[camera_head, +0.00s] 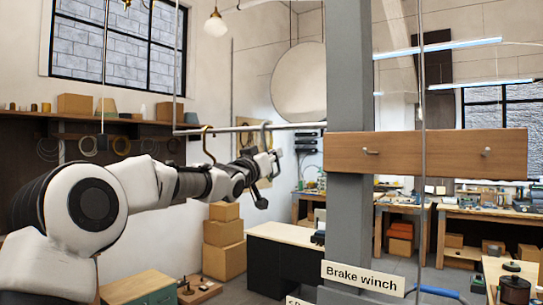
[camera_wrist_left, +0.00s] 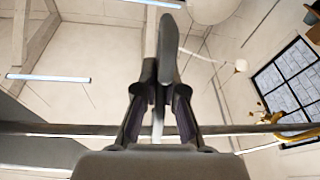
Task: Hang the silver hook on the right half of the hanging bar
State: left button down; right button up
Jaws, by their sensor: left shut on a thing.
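The hanging bar (camera_head: 235,129) is a thin grey rod that runs level from a thin upright at left to the grey post. It also crosses the left wrist view (camera_wrist_left: 60,129). My left gripper (camera_head: 268,160) is shut on the silver hook, just below the right half of the bar. The hook's grey curved top (camera_head: 266,124) shows at bar height; I cannot tell whether it bears on the bar. In the left wrist view the hook (camera_wrist_left: 168,48) stands up between the fingers (camera_wrist_left: 160,95). My right gripper is not in view.
A brass hook (camera_head: 207,143) hangs on the bar further left; it also shows in the left wrist view (camera_wrist_left: 290,136). The grey post (camera_head: 348,220) carries a wooden board (camera_head: 426,154) with two pegs. Cardboard boxes (camera_head: 224,245) and a workbench (camera_head: 285,236) stand behind and below.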

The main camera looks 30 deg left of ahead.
pick_arm(q)
jog(key=c, duration=1.2)
grip_release()
jog(key=shift+d, duration=0.15)
jog(key=shift+s, duration=0.1)
